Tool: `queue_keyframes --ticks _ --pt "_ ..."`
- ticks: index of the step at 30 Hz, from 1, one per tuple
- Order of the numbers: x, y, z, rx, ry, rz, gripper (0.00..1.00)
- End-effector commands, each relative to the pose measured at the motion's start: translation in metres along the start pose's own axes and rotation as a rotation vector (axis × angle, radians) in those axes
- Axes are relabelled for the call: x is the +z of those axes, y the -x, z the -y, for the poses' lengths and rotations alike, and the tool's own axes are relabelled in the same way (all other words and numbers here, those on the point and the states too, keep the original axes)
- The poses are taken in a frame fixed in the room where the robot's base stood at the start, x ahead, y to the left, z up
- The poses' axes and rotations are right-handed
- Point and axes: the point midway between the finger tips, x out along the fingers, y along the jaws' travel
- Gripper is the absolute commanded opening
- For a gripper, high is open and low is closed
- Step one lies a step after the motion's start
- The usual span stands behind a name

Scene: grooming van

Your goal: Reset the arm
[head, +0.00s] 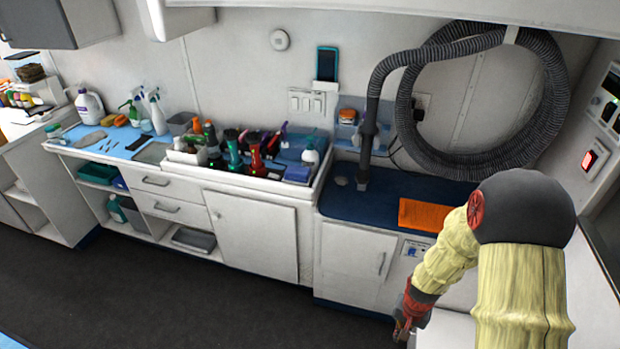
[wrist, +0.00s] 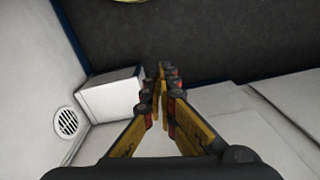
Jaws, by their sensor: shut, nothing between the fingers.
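My arm comes in at the lower right of the head view, wrapped in a pale yellow cover with a dark rounded joint. My gripper (head: 402,328) hangs at its end, pointing down, in front of the white cabinets. In the wrist view my gripper (wrist: 160,82) has its two yellow and black fingers together at the tips, with nothing held. Below it there are pale surfaces and the dark floor (wrist: 215,40).
A counter (head: 130,168) with bottles and grooming tools runs along the wall. A grey hose (head: 480,165) hangs above a blue top with an orange towel (head: 430,215). A white box (wrist: 110,96) and a round vent (wrist: 66,122) lie left of the fingers. The floor (head: 130,285) at left is clear.

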Motion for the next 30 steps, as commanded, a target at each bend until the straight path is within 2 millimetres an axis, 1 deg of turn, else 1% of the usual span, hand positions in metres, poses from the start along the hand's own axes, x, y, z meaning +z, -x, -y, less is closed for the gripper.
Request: queue_keyframes --ticks 1,2,3,5,6,8,9,11,12,15,21,27,30 --pt "0.005 0.029 0.002 0.002 0.043 0.009 0.00" --pt "0.010 0.044 0.003 0.004 0.069 0.018 0.00" --pt "0.017 0.062 0.003 0.007 0.102 0.030 0.00" --pt "0.028 0.091 0.004 0.010 0.149 0.044 0.00" --pt "0.036 0.109 0.004 0.011 0.178 0.050 0.00" --pt "0.047 0.135 0.004 0.011 0.219 0.056 0.00" --pt "0.055 0.152 0.004 0.011 0.245 0.058 0.00" --pt "0.067 0.177 0.003 0.010 0.280 0.054 0.00" --pt "0.075 0.192 0.003 0.009 0.301 0.050 0.00" --pt "0.094 0.229 0.001 0.004 0.346 0.026 0.00" --pt "0.125 0.292 0.000 -0.018 0.396 -0.082 0.00" --pt "0.138 0.350 0.006 -0.063 0.429 -0.281 0.00" --pt "0.143 0.376 0.008 -0.086 0.442 -0.370 0.00"
